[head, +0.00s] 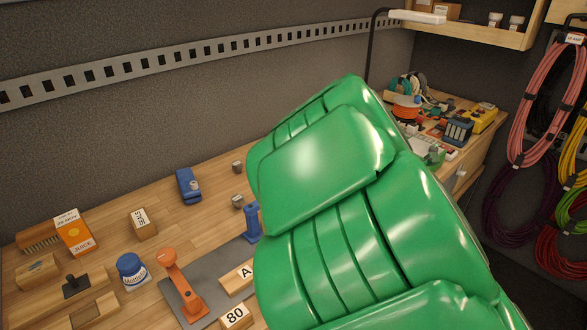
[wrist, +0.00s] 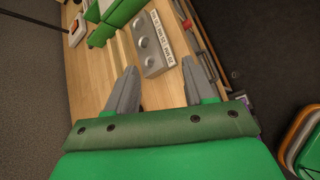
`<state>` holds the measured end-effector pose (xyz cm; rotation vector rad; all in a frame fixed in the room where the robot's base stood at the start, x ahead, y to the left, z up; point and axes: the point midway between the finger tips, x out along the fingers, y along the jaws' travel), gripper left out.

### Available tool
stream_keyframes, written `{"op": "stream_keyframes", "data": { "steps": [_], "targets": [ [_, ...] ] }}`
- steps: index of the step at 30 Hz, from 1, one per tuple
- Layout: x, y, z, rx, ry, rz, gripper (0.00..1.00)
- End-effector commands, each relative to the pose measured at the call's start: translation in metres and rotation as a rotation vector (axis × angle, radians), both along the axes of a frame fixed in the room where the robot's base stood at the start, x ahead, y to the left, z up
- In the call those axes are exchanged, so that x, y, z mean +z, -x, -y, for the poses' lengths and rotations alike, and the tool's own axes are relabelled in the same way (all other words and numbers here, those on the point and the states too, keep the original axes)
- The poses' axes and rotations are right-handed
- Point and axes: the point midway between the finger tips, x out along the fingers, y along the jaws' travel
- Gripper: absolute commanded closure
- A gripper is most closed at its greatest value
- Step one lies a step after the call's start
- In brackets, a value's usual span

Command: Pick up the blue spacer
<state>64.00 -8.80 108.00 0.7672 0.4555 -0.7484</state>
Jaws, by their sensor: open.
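My gripper (wrist: 160,66) is open in the wrist view, its two grey fingers apart with nothing held between them. Beyond the fingertips is a grey block with round studs and a white label (wrist: 150,47). No blue spacer shows in the wrist view. In the head view, a blue upright piece (head: 252,222) stands by the grey mat, partly hidden by my green arm. A blue block with a grey knob (head: 187,185) lies further back. I cannot tell for sure which is the spacer. My gripper is hidden behind my arm in the head view.
An orange upright piece (head: 181,287) stands on the grey mat (head: 216,268). Coiled cords (head: 548,115) hang at right. Green blocks (wrist: 113,20) lie beside the studded block.

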Motion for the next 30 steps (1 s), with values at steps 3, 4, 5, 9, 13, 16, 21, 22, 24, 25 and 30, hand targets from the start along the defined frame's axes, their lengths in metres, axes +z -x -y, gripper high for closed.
{"op": "stream_keyframes", "data": {
  "steps": [3,4,5,9,13,16,21,22,24,25,30],
  "targets": [
    [-0.001,-0.045,-0.025,0.201,0.126,0.035,0.47],
    [-0.002,-0.055,-0.032,0.253,0.156,0.041,0.47],
    [-0.002,-0.066,-0.042,0.307,0.187,0.053,0.47],
    [-0.013,-0.106,-0.092,0.566,0.324,0.091,0.47],
    [-0.03,-0.132,-0.148,0.811,0.438,0.132,0.47],
    [-0.05,-0.14,-0.188,0.979,0.505,0.158,0.47],
    [-0.072,-0.141,-0.237,1.176,0.572,0.202,0.47],
    [-0.075,-0.141,-0.242,1.195,0.578,0.206,0.47],
    [-0.079,-0.14,-0.25,1.227,0.587,0.214,0.47],
    [-0.081,-0.14,-0.253,1.235,0.588,0.217,0.47],
    [-0.087,-0.149,-0.259,1.245,0.589,0.22,0.47]
  ]
}}
